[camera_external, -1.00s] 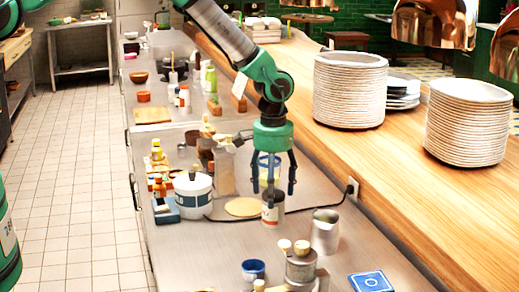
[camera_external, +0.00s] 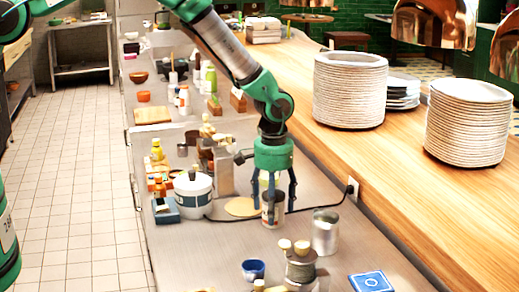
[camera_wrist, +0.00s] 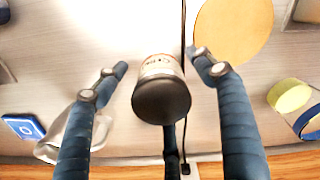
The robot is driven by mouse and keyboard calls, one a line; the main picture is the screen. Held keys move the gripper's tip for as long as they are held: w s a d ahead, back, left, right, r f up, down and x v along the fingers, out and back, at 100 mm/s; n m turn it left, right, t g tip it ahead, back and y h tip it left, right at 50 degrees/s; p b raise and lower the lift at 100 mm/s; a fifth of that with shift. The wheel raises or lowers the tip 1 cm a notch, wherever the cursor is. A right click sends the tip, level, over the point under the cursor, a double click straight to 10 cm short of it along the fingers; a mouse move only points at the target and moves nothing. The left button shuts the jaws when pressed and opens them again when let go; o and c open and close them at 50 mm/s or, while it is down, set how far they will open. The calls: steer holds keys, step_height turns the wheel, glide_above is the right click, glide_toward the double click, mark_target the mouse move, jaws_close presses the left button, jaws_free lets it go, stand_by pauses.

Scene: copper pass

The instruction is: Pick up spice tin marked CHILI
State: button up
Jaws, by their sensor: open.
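The spice tin, a small can with a dark top and a pale label, stands upright on the steel counter in the external view (camera_external: 272,210). It also shows in the wrist view (camera_wrist: 161,92), where the label is partly visible and I cannot read it fully. My gripper (camera_external: 278,207) is open and points straight down over the tin. In the wrist view, the fingers of my gripper (camera_wrist: 158,62) are spread on both sides of the tin, with visible gaps. A third finger is partly hidden behind the tin.
A metal canister (camera_external: 325,233) stands right of the tin. A black cable (camera_external: 325,206) runs close behind. A blue box (camera_external: 371,282) and blue cup (camera_external: 253,270) are nearer the camera.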

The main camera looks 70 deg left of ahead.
steer(key=shift+c, duration=0.2)
steer(key=c, duration=1.3)
steer(key=shift+c, duration=0.2)
steer(key=shift+r, duration=0.1)
steer(key=shift+r, duration=0.7)
step_height(320, 180, up, 2)
steer(key=shift+r+b, duration=0.1)
steer(key=shift+b, duration=0.3)
steer(key=s+r+b, duration=0.1)
steer(key=s, duration=1.5)
steer(key=shift+d+b, duration=0.35)
steer(key=shift+d, duration=0.1)
steer(key=shift+r, duration=0.1)
